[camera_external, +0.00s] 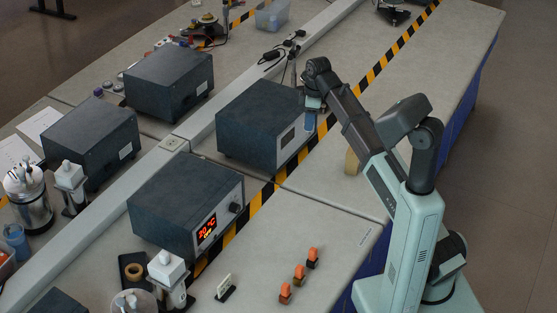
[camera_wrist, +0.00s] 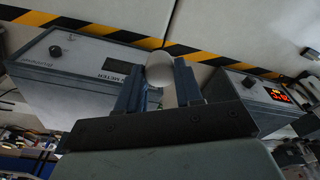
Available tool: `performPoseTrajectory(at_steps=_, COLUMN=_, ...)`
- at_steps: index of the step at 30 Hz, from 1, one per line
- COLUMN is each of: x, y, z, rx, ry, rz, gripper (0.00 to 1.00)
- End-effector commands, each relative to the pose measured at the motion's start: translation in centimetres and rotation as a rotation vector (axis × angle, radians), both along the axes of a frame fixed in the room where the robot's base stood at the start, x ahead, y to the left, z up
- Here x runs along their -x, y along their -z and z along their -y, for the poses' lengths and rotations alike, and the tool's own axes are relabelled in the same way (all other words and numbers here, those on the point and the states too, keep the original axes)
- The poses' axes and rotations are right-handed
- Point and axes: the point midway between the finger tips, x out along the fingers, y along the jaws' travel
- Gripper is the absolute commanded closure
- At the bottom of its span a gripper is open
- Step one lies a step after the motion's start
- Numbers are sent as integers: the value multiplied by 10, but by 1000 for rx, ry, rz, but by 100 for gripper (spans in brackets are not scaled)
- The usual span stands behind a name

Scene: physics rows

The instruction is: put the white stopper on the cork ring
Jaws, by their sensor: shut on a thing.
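My gripper (camera_wrist: 160,80) is shut on the white stopper (camera_wrist: 159,68), which shows as a pale round shape between the blue fingers in the wrist view. In the external view my gripper (camera_external: 311,116) is beside the front of the middle dark box, above the bench; the stopper cannot be made out there. The cork ring (camera_external: 133,270) looks like a small tan ring on a dark tray (camera_external: 125,258) at the lower left, well apart from my gripper. It does not show clearly in the wrist view.
A dark box with a red display (camera_external: 184,208) stands between my gripper and the cork ring. A white-topped bottle (camera_external: 168,268) stands right of the ring. Orange-topped pieces (camera_external: 299,272) and a small card (camera_external: 225,288) are at the front. A wooden block (camera_external: 352,163) stands near my arm.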

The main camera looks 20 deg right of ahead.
Motion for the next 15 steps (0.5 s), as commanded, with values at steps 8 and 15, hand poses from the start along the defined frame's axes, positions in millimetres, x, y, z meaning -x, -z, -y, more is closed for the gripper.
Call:
performPoseTrajectory(at_steps=8, x=-6, y=-4, z=-81, rx=0, ry=-155, rz=1, gripper=93)
performPoseTrajectory(at_steps=15, x=1, y=-6, z=-165, rx=2, ry=-315, rz=0, gripper=93)
